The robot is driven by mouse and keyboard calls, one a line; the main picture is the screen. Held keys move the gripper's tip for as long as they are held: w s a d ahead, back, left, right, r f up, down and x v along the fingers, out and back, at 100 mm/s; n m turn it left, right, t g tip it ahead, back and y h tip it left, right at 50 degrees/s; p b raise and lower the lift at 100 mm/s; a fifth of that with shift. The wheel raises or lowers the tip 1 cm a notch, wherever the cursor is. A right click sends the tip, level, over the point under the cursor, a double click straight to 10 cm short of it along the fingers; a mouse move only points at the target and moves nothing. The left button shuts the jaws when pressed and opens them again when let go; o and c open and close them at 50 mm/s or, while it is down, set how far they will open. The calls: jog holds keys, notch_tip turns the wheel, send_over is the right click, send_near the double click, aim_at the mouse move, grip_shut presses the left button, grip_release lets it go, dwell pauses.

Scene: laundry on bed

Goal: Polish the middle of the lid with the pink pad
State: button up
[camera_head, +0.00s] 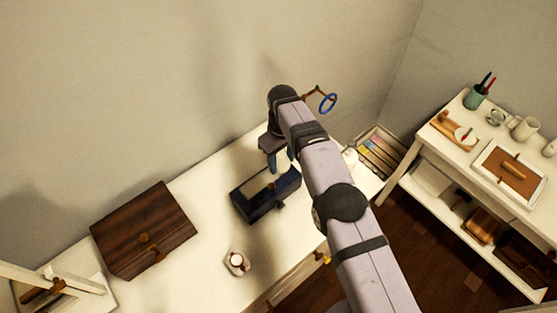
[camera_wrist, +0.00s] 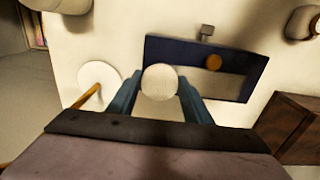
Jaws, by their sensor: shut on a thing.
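My gripper (camera_head: 279,162) is above the white table, beside the far edge of a dark blue box (camera_head: 255,209). In the wrist view its two blue fingers (camera_wrist: 160,88) are shut on a round pale pad (camera_wrist: 160,80); its pink colour is not clear there. The blue box also shows in the wrist view (camera_wrist: 165,47), with a pale inset top and an orange knob. The pad overlaps its edge in that view; I cannot tell if they touch. A brown wooden chest (camera_head: 130,222) with a closed lid and round knob stands left on the table.
A small white dish (camera_head: 237,262) stands in front of the blue box. A white disc (camera_wrist: 88,74) with an orange stick lies left in the wrist view. A side table (camera_head: 448,146) with cups and trays is at the right. Table between chest and box is clear.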

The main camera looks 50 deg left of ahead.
aim_at(242, 195)
jog(key=shift+s+p, duration=0.75)
jog(key=shift+s, duration=6.8)
jog(key=shift+s+r+p, duration=0.2)
jog(key=shift+r+p, duration=0.05)
jog(key=shift+p, duration=0.2)
notch_tip(242, 195, up, 8)
jog(key=p, duration=0.3)
jog(key=shift+f, duration=0.2)
jog(key=shift+w, duration=0.1)
